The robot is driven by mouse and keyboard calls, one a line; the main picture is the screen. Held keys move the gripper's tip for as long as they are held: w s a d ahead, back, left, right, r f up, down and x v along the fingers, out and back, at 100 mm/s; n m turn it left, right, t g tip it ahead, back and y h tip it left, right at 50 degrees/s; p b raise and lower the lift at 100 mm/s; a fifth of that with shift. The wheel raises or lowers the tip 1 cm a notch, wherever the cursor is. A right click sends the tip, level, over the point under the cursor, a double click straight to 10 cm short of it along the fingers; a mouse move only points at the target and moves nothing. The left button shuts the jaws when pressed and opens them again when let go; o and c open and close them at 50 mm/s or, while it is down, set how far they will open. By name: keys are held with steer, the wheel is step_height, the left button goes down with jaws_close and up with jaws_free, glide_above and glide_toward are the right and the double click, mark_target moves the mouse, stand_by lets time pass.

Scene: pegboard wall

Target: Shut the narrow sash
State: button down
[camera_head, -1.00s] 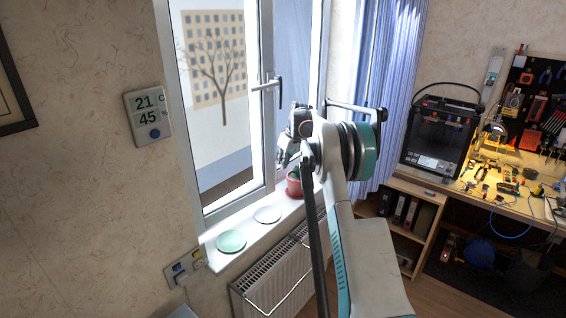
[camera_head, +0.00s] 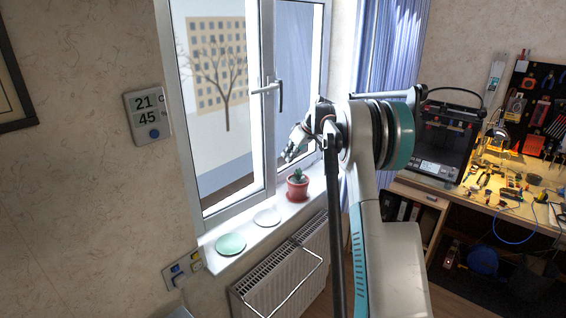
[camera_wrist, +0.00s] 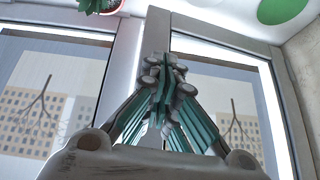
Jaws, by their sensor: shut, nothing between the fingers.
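The window has a wide left pane (camera_head: 215,100) and a narrower right sash (camera_head: 298,75), both in white frames. A lever handle (camera_head: 266,90) lies level at the middle uprights; a grey bar hangs down beside it. I cannot tell how far the narrow sash stands from its frame. My gripper (camera_head: 289,157) is shut and empty, in front of the lower part of the narrow sash, above the sill. The wrist view is upside down; there the closed fingertips (camera_wrist: 168,70) appear in front of the middle uprights (camera_wrist: 150,50). I cannot tell whether they touch.
A potted cactus (camera_head: 297,186), a white plate (camera_head: 267,217) and a green plate (camera_head: 231,244) stand on the sill below the window. A radiator (camera_head: 285,275) hangs under it. A blue curtain (camera_head: 385,60) and a workbench with a printer (camera_head: 440,140) are to the right.

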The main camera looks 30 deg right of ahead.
step_height(320, 180, down, 6)
steer(key=s+t+y+b, duration=0.1)
steer(key=t+y+b, duration=0.1)
steer(key=t+b, duration=0.4)
steer(key=t+h+b, duration=0.1)
steer(key=t+b, duration=0.4)
steer(key=t, duration=0.1)
glide_toward(273, 156)
steer(key=shift+m, duration=0.4)
steer(key=w+b, duration=0.1)
steer(key=w, duration=0.1)
steer(key=w+b, duration=0.1)
steer(key=w, duration=0.1)
steer(key=w+a+b, duration=0.1)
steer(key=w, duration=0.1)
steer(key=shift+w+f+b, duration=0.1)
steer(key=shift+w+b, duration=0.15)
steer(key=shift+b, duration=0.05)
steer(key=shift+w, duration=0.15)
steer(key=shift+w+a, duration=0.1)
steer(key=shift+w, duration=0.1)
steer(key=shift+n+g+y, duration=0.3)
steer(key=shift+n+y, duration=0.1)
steer(key=shift+y, duration=0.1)
steer(key=p+x, duration=0.1)
steer(key=x, duration=0.3)
steer(key=shift+w+p, duration=0.3)
steer(key=shift+w+r, duration=0.2)
steer(key=shift+r, duration=0.1)
